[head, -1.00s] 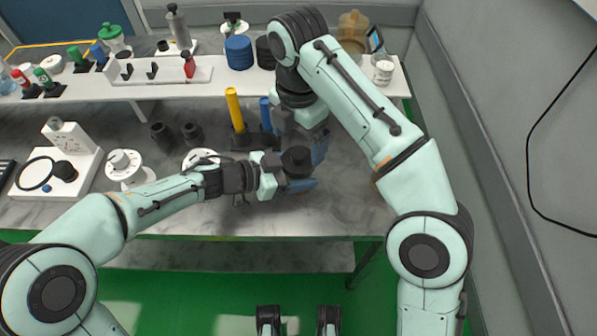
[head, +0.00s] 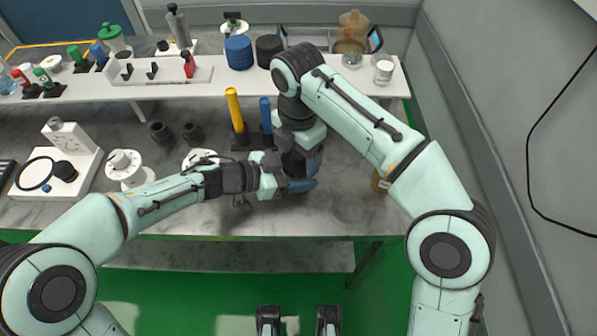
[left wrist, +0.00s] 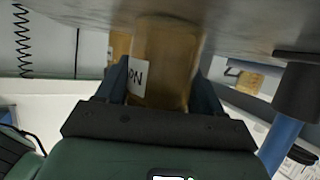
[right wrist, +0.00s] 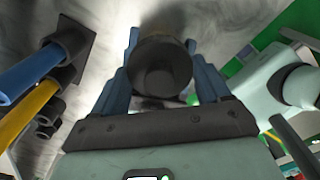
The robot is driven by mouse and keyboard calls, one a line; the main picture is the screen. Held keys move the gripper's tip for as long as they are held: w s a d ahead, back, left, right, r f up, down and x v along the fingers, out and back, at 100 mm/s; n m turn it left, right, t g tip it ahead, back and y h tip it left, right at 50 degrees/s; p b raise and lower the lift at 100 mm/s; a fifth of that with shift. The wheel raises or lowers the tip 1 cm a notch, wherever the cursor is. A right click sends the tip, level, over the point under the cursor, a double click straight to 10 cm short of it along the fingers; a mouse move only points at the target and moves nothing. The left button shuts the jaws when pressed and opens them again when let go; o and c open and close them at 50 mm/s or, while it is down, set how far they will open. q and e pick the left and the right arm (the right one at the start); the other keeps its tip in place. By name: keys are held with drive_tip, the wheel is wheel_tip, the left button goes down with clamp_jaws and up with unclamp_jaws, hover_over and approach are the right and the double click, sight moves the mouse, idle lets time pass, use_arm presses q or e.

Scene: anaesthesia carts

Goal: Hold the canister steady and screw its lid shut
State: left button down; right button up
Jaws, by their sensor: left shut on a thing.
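The canister (left wrist: 168,65) is amber with a white label. In the left wrist view it stands upside down in the picture between the fingers of my left gripper (left wrist: 166,88), which is shut on it. In the head view my left gripper (head: 300,186) is low over the bench, and the canister is mostly hidden. The round black lid (right wrist: 160,72) sits between the fingers of my right gripper (right wrist: 162,65), seen from above. Those fingers flank the lid, open around it; contact is unclear. In the head view my right gripper (head: 304,163) hides the lid.
A yellow post (head: 235,110) and a blue post (head: 265,113) stand just behind the grippers. Another amber container (head: 380,182) is partly behind my right arm. The bench front (head: 330,215) is clear.

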drive_tip(key=shift+m, duration=0.8)
drive_tip(key=o, duration=1.1)
drive_tip(key=shift+o, duration=0.2)
drive_tip(key=shift+r, duration=2.25)
drive_tip(key=shift+c, duration=0.2)
wheel_tip(320, 180, up, 2)
drive_tip(key=shift+a+r+n, duration=0.1)
drive_tip(key=shift+r+n, duration=0.1)
drive_tip(key=shift+n, duration=0.3)
drive_tip(key=shift+r+n, duration=0.3)
drive_tip(key=shift+r, duration=0.25)
drive_tip(key=shift+f, duration=0.1)
